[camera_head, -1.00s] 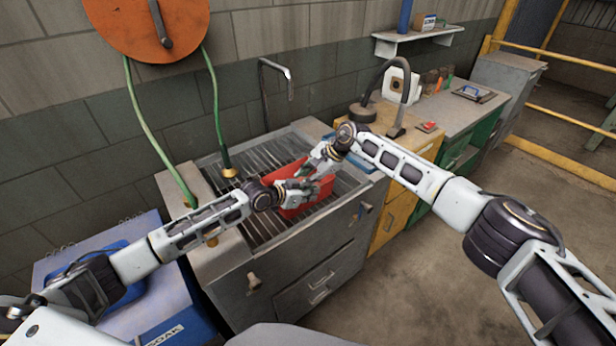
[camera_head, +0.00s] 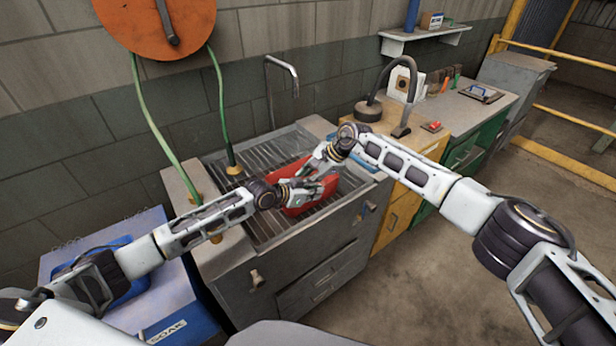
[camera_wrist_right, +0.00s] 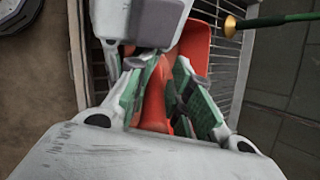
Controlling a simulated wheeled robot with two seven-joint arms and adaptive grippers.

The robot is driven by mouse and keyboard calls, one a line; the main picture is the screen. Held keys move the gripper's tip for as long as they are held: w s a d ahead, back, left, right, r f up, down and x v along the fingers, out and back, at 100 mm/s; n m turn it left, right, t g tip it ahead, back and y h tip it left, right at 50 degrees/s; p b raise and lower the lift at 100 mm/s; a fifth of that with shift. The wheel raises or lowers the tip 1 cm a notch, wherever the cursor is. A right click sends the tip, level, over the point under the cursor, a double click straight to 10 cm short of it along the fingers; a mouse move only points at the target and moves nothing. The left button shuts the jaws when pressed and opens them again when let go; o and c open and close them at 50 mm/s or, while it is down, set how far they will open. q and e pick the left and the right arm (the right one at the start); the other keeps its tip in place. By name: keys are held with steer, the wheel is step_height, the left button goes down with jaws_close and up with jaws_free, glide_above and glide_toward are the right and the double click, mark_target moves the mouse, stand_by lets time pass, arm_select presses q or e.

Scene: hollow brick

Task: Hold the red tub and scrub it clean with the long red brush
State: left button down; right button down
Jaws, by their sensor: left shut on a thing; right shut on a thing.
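The red tub (camera_head: 322,192) sits on the slatted rack of the sink unit in the head view, partly hidden by both grippers. My left gripper (camera_head: 303,187) is shut at the tub's near left side, apparently on its wall; the contact is hard to see. My right gripper (camera_head: 318,172) is above the tub and shut on the red brush. In the right wrist view, the red brush handle (camera_wrist_right: 155,105) lies between the green-padded fingers (camera_wrist_right: 160,95). The tub's wall (camera_wrist_right: 197,45) shows behind it. The brush's bristles are hidden.
The slatted rack (camera_head: 262,225) surrounds the tub. A green hose with a brass nozzle (camera_head: 234,170) hangs at its left; a tap (camera_head: 284,68) rises behind. A blue box (camera_head: 180,325) marked SOAK stands at lower left. A bench with a black curved lamp-like arm (camera_head: 408,95) is at right.

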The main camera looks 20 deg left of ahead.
steer(key=shift+s+a+f+g, duration=0.2)
steer(key=shift+s+a, duration=0.25)
steer(key=shift+s, duration=0.15)
steer(key=shift+s+a+f+g, duration=0.1)
steer(key=shift+s+a+g, duration=0.1)
steer(key=shift+s+a, duration=0.3)
steer(key=shift+w+d, duration=1.25)
steer(key=shift+w, duration=0.25)
steer(key=shift+w+d, duration=0.55)
steer(key=shift+w, duration=0.05)
steer(key=shift+w+d+r, duration=0.15)
steer(key=shift+w+d, duration=0.15)
steer(key=shift+w, duration=0.2)
steer(key=shift+w+d+r, duration=0.15)
steer(key=shift+w+d, duration=0.15)
steer(key=shift+w, duration=0.15)
steer(key=shift+w+r, duration=0.1)
